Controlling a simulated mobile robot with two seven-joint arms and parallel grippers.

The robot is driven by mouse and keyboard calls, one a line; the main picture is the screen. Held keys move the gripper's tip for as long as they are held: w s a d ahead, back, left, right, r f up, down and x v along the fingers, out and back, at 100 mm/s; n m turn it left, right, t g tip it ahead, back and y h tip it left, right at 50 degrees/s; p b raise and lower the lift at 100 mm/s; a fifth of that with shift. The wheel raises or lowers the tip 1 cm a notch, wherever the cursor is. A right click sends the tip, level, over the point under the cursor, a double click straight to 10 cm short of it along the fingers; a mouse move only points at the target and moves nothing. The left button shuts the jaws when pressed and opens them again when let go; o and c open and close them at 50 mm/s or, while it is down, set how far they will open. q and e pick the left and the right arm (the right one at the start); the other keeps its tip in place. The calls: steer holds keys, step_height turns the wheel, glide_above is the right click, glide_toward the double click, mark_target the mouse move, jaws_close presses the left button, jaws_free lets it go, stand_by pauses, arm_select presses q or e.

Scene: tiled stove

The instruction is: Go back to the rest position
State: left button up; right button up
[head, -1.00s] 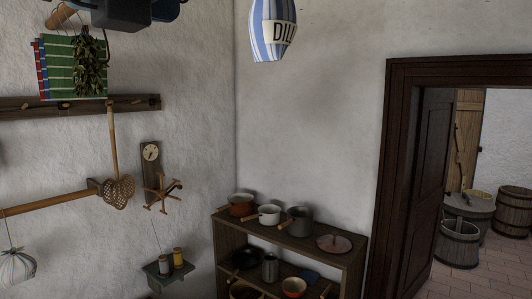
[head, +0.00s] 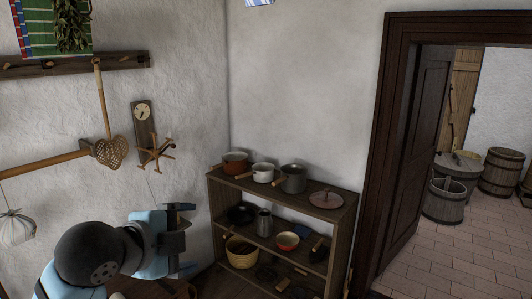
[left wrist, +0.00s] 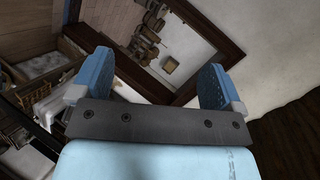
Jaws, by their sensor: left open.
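My left gripper (head: 182,238) shows at the lower left of the head view, at the end of my blue and black arm. Its two blue fingers stand apart with nothing between them. In the left wrist view the fingers of the left gripper (left wrist: 158,85) are also spread and empty, with a doorway and floor seen beyond. The gripper is in front of the left wall, to the left of the wooden shelf (head: 215,190). My right gripper is in neither view.
The shelf holds several pots, including a grey pot (head: 293,180), and a yellow bowl (head: 241,255). A dark door frame (head: 385,150) stands at the right, with wooden barrels (head: 501,172) beyond. Heart-shaped wickerwork (head: 110,153) hangs on the left wall.

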arm_select(q)
steer(key=s+a+f+n+g+y, duration=0.1)
steer(key=s+a+f+n, duration=0.15)
steer(key=f, duration=0.45)
steer(key=s+a+f+n+g+y, duration=0.1)
steer(key=s+a+f+n, duration=0.1)
steer(key=s+f+n, duration=0.3)
steer(key=s+a+f+n+g+y, duration=0.1)
steer(key=s+a+f+n, duration=0.15)
steer(key=f, duration=0.55)
steer(key=s+a+f+n+g+y, duration=0.2)
steer(key=s+a+f+n, duration=0.15)
steer(key=s+f, duration=0.35)
steer(key=s+a+f+n+g+y, duration=0.1)
steer(key=s+a+f+n+g, duration=0.15)
steer(key=s+f+n, duration=0.4)
steer(key=w+d+f+m+t+h, duration=0.3)
steer(key=d+f+t, duration=0.4)
steer(key=f, duration=0.4)
steer(key=shift+w+f, duration=0.25)
steer(key=shift+w, duration=0.3)
